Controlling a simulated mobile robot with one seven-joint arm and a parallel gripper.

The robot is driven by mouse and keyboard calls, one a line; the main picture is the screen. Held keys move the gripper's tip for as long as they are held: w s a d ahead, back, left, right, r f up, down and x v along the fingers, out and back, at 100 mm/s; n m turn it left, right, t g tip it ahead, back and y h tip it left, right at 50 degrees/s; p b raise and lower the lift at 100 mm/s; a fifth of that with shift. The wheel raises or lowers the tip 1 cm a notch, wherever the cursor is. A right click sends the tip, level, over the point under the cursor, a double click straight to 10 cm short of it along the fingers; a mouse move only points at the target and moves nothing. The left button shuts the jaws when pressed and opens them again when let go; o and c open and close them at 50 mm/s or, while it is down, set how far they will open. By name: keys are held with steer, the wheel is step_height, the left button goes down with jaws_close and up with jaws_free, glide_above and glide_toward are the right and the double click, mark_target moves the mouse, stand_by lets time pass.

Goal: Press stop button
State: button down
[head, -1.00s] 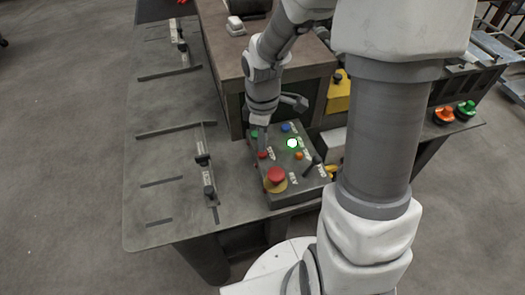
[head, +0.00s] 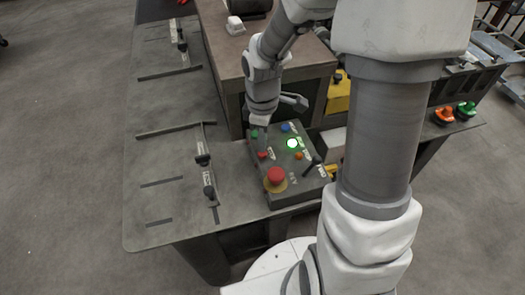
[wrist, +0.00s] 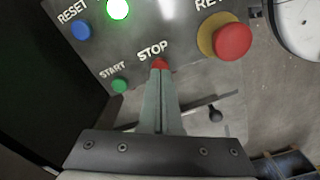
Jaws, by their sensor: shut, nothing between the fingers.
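The small red stop button (wrist: 159,62) sits under the "STOP" label on the dark control box. It also shows in the head view (head: 263,155). My gripper (wrist: 160,74) is shut and empty, its fingertips at the stop button and covering part of it. I cannot tell whether they touch it or how far it is pushed in. In the head view my gripper (head: 264,146) points down at the box's left side.
Nearby on the box are a green start button (wrist: 119,86), a blue reset button (wrist: 81,31), a lit white-green lamp (wrist: 118,9) and a large red mushroom button on a yellow base (wrist: 232,41). A black lever (head: 312,162) stands at right.

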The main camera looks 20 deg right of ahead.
steer(key=shift+f+b, duration=0.8)
steer(key=shift+f, duration=0.25)
steer(key=shift+r, duration=0.1)
steer(key=shift+r+p, duration=3.15)
steer(key=shift+r, duration=0.35)
steer(key=s+r+m+t, duration=0.2)
steer(key=s+r+m, duration=0.4)
steer(key=r, duration=0.4)
steer(key=s+r+m+t, duration=0.3)
steer(key=s+r+m, duration=0.3)
steer(key=s+r, duration=0.2)
steer(key=shift+r+t, duration=0.3)
steer(key=shift+r, duration=0.55)
